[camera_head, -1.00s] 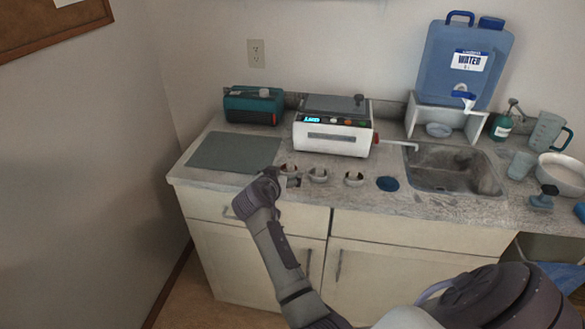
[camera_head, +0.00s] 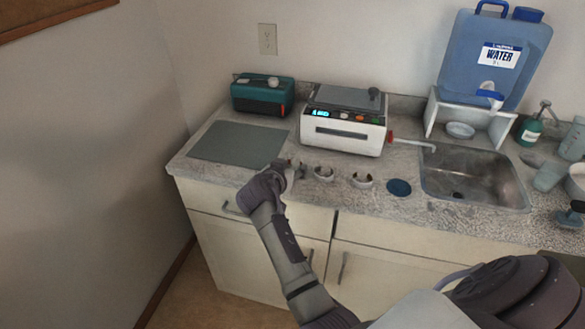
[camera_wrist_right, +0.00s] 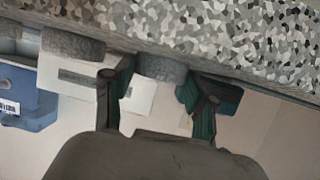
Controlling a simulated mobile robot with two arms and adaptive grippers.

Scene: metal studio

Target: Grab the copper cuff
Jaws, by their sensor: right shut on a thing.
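Several small cuffs stand in a row at the counter's front. The leftmost cuff (camera_head: 297,168), with a coppery tint, is at my right gripper (camera_head: 289,172), which partly hides it. In the right wrist view this cuff (camera_wrist_right: 161,68) looks grey and hammered, between the two fingertips of my right gripper (camera_wrist_right: 158,95). The gripper is shut on it. I cannot tell whether it is clear of the counter. The middle cuff (camera_head: 323,174) and right cuff (camera_head: 361,181) stand to its right, untouched. My left gripper is not in view.
Behind the cuffs is a white machine (camera_head: 342,135) with a lit display. A grey mat (camera_head: 238,145) and teal box (camera_head: 263,95) are to the left. A blue disc (camera_head: 399,188), sink (camera_head: 470,180) and water container (camera_head: 490,55) are to the right.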

